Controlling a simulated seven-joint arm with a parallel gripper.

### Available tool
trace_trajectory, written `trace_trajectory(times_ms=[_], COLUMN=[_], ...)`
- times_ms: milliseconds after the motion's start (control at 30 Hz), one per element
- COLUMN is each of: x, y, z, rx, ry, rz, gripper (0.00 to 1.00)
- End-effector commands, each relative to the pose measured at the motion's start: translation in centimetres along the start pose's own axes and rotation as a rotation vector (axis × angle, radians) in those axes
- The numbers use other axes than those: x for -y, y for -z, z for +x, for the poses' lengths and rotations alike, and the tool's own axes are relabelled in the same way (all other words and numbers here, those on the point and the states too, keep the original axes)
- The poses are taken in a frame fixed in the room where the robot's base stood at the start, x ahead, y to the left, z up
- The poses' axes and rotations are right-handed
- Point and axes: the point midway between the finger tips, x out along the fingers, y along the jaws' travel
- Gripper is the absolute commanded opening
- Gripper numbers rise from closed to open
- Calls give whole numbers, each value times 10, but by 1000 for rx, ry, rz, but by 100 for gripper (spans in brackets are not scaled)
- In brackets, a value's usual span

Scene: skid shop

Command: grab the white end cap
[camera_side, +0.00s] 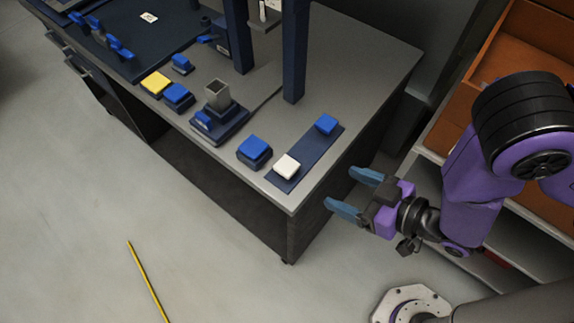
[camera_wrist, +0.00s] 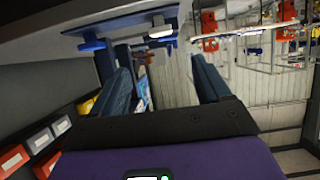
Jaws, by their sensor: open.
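The white end cap (camera_side: 287,166) is a small white block near the front end of a dark blue strip (camera_side: 308,157) on the grey bench, close to its corner. A small white piece that looks like it shows in the wrist view (camera_wrist: 160,33), beyond my fingers. My gripper (camera_side: 341,190) is open and empty, off the bench's right edge, to the right of the cap and apart from it. Its two blue-grey fingers point toward the bench. In the wrist view, my gripper (camera_wrist: 160,70) has a clear gap between its fingers.
A blue cap (camera_side: 326,124) sits at the strip's far end. A blue block (camera_side: 254,150) stands left of the white cap. A fixture with a grey square tube (camera_side: 217,95), a yellow block (camera_side: 156,84) and a dark blue post (camera_side: 295,55) stand farther back. Orange shelving (camera_side: 515,50) is at right.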

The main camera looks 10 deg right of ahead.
Motion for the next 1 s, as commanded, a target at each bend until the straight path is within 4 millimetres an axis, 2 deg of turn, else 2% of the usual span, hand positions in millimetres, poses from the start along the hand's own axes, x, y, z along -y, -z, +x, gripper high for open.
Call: trace_trajectory(times_ms=[167,800,1000], x=[1,2,2], y=[0,2,2], z=[9,108,121], rx=[-20,-17,-16], ry=[-2,0,1], rz=[-4,-5,-6], gripper=[77,77,77])
